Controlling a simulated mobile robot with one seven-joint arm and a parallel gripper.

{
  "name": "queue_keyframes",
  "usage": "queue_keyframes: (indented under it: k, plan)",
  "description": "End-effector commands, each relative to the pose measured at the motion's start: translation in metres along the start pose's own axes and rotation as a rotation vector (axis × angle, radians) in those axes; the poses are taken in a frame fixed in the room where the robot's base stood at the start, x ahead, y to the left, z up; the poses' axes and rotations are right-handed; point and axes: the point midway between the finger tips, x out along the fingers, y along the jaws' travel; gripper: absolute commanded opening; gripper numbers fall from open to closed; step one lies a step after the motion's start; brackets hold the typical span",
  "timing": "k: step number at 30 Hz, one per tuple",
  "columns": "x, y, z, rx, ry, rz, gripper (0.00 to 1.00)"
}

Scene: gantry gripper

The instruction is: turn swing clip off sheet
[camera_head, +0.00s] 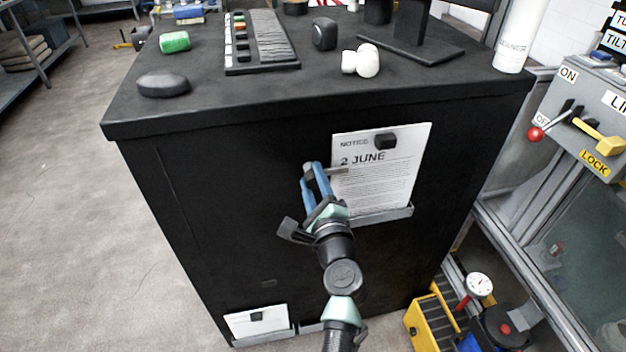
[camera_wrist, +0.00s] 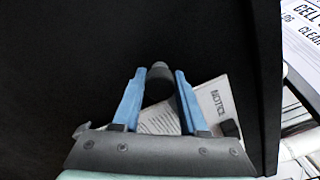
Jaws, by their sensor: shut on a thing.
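A white notice sheet (camera_head: 378,185) headed "NOTICE 2 JUNE" stands on the front of the black cabinet, its lower edge in a grey ledge. A grey swing clip (camera_head: 339,170) reaches across the sheet's left edge near the top. My gripper (camera_head: 312,169), with blue fingers, is at the left of the sheet. It is shut on the clip's grey end, which shows between the fingertips in the wrist view (camera_wrist: 160,69). The sheet (camera_wrist: 217,98) also shows behind the fingers there, partly hidden. The fingers hide part of the clip.
A black block (camera_head: 386,141) sits at the sheet's top. A smaller sheet (camera_head: 257,322) is low on the cabinet. A lever panel (camera_head: 590,115) and yellow box (camera_head: 433,320) stand right. Floor at left is clear.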

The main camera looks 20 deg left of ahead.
Motion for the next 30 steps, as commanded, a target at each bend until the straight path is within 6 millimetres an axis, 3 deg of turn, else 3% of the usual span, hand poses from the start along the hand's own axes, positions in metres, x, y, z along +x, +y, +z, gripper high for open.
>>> queue_keyframes:
  k: [30]
  plan:
    - [-0.0004, 0.0019, -0.0016, -0.047, 0.001, 0.000, 0.00]
